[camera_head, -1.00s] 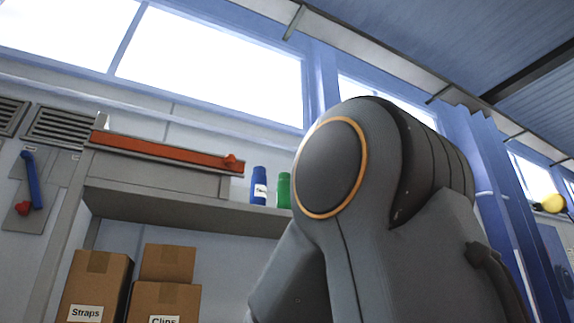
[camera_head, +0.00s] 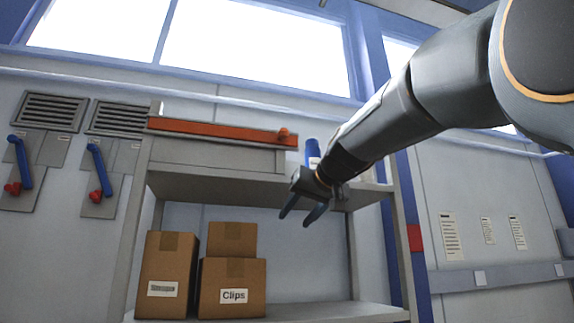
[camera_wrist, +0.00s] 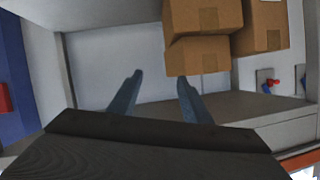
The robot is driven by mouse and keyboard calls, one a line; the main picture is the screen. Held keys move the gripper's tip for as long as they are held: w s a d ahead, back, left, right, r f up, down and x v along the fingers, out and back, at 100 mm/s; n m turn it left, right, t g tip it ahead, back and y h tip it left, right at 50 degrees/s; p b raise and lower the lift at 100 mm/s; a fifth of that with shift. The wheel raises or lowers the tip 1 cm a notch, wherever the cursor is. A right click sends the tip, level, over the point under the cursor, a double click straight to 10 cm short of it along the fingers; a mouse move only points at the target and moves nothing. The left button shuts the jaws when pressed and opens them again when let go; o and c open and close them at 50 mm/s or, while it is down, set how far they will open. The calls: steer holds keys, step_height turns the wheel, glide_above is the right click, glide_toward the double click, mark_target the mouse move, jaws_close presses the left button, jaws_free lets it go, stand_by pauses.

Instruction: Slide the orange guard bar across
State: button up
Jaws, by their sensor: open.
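My gripper (camera_head: 302,217) is open and empty, fingers pointing down and left, in front of the shelf.
Cardboard boxes (camera_head: 232,288) stand on the lower shelf. A blue bottle (camera_head: 312,152) stands on the upper shelf (camera_head: 230,189), close behind my arm. Two blue levers with red knobs (camera_head: 100,170) are on the wall at left. The space before the lower shelf's right half is clear.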

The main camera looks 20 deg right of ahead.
mark_target(287, 130)
steer(key=s+a+r+n+t+y, duration=0.15)
steer(key=s+r, duration=0.35)
steer(key=r, duration=0.6)
steer(key=s+a+r+t, duration=0.15)
steer(key=s+r, duration=0.25)
steer(key=r, duration=0.8)
steer(key=shift+t, duration=0.4)
steer(key=shift+d+p+x, duration=0.2)
steer(key=shift+p+x, duration=0.8)
steer(key=shift+x, duration=0.75)
steer(key=shift+d+p+x, duration=0.25)
steer(key=shift+p+x, duration=0.7)
steer(key=shift+x, duration=0.85)
jaws_close()
